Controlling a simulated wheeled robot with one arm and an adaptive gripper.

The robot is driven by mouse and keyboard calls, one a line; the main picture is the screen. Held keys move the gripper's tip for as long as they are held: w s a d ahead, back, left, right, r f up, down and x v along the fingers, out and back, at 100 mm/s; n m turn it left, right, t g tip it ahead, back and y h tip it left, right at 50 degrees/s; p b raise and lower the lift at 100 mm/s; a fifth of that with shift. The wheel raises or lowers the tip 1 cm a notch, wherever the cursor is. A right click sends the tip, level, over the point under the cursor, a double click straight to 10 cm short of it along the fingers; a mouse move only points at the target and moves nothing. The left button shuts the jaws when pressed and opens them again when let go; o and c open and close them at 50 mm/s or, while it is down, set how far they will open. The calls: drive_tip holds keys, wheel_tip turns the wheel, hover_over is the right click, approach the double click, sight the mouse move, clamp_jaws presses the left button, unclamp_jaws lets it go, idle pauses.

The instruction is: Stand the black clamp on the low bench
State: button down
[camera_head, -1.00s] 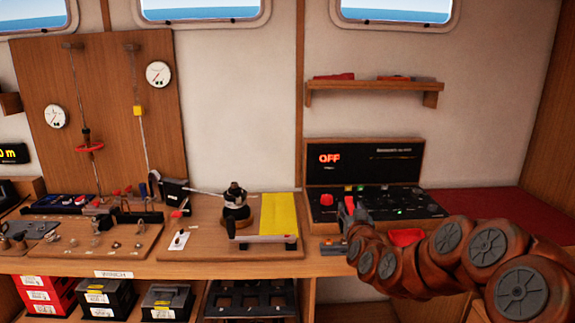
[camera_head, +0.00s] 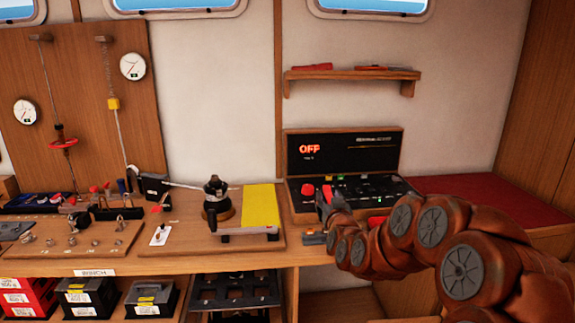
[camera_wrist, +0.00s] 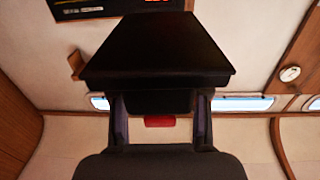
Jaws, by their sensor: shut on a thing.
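My gripper (camera_wrist: 160,125) is shut on a black block-like thing (camera_wrist: 160,50), which looks like the black clamp and fills the upper middle of the wrist view. Its far side is hidden. In the head view my gripper (camera_head: 326,203) is in front of the control panel, at the end of my reddish-brown arm. The clamp cannot be made out there against the dark panel. A low bench with a red top (camera_head: 490,204) is at the right, beyond my arm, which hides part of it. Its red top looks bare where visible.
A control panel (camera_head: 346,155) reading OFF stands on the wooden worktop (camera_head: 60,268). Left of it are a yellow sheet (camera_head: 260,205) and a black pot-like thing (camera_head: 216,200). A small shelf (camera_head: 350,74) hangs above. Black boxes (camera_head: 88,298) stand below.

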drive_tip(key=shift+r, duration=0.1)
drive_tip(key=s+d+f+m+g+h+b, duration=0.25)
drive_tip(key=s+d+f+h+b, duration=0.2)
drive_tip(key=d, duration=0.55)
drive_tip(key=s+d+f+m+g+h+b, duration=0.1)
drive_tip(key=s+d+f+m+h+b, duration=0.25)
drive_tip(key=d+f+b, duration=0.4)
drive_tip(key=s+d+f+m+g+h+b, duration=0.1)
drive_tip(key=s+d+f+m+h+b, duration=0.3)
drive_tip(key=d, duration=0.7)
drive_tip(key=s+d+f+m+g+h+b, duration=0.2)
drive_tip(key=s+d+f+g+b, duration=0.2)
drive_tip(key=s, duration=0.5)
drive_tip(key=s+d+f+m+g+h+b, duration=0.2)
drive_tip(key=s+d+f+m+g+b, duration=0.1)
drive_tip(key=s, duration=0.6)
drive_tip(key=s+d+f+m+g+h+b, duration=0.2)
drive_tip(key=s+d+f+g+b, duration=0.4)
drive_tip(key=s+d, duration=0.3)
drive_tip(key=shift+s+m+b, duration=0.3)
drive_tip(key=shift+s+b, duration=0.15)
drive_tip(key=shift+s, duration=0.15)
drive_tip(key=shift+d, duration=0.1)
